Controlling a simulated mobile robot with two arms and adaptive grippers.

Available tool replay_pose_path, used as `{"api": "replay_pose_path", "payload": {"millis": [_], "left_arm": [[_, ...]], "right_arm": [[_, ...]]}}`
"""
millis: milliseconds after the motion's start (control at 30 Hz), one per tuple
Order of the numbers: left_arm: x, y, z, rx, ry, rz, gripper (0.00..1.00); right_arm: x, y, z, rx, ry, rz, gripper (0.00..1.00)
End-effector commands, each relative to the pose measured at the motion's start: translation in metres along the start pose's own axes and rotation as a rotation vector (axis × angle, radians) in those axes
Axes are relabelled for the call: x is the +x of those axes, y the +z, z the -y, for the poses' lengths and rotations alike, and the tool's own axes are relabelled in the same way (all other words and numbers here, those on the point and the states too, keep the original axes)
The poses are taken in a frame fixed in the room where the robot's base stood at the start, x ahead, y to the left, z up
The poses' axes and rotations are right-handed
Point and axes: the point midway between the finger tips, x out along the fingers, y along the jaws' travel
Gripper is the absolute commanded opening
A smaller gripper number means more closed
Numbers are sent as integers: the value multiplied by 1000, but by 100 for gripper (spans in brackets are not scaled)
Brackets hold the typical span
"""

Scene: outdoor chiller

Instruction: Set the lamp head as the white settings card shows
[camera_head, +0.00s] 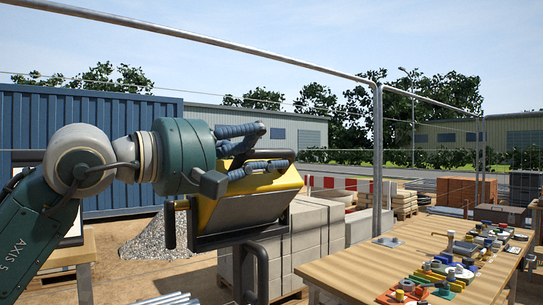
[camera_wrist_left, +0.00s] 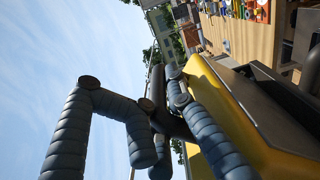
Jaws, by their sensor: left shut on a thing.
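The lamp head (camera_head: 248,208) is a yellow housing with a dark-framed grey front face. It sits tilted on a dark bracket and stand (camera_head: 250,270) left of the table. My left gripper (camera_head: 262,148) is at its top, with its blue-grey segmented fingers closed around the dark handle bar (camera_head: 281,154). In the left wrist view the fingers are beside the yellow housing (camera_wrist_left: 215,110) and cross the dark handle. A white-edged board (camera_head: 77,228) is mostly hidden behind my left arm; I cannot read it or tell whether it is the settings card. My right gripper is out of view.
A wooden table (camera_head: 360,270) with several coloured parts and tools is at right. Pale blocks (camera_head: 308,235) on a pallet stand behind the lamp head. A metal fence post (camera_head: 377,160) rises behind the table. A gravel heap (camera_head: 160,240) lies behind my left arm.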

Motion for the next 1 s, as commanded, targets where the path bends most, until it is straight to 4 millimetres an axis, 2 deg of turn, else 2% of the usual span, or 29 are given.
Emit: {"api": "replay_pose_path", "payload": {"millis": [67,100,167,200,500,633,767,1000], "left_arm": [[1,2,2,0,-2,5,0],[1,2,2,-1,-2,5,19],[1,2,2,-1,-3,5,31],[1,2,2,-1,-3,4,33],[0,1,2,-2,-3,2,33],[-9,0,1,-1,-2,0,33],[-31,0,2,1,-2,-1,33],[-83,0,1,0,-1,-1,33]], "right_arm": [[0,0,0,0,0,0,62],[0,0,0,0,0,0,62],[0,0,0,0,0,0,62],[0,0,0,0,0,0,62],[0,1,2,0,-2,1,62],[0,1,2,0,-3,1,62],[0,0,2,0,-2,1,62],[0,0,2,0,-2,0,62]]}}
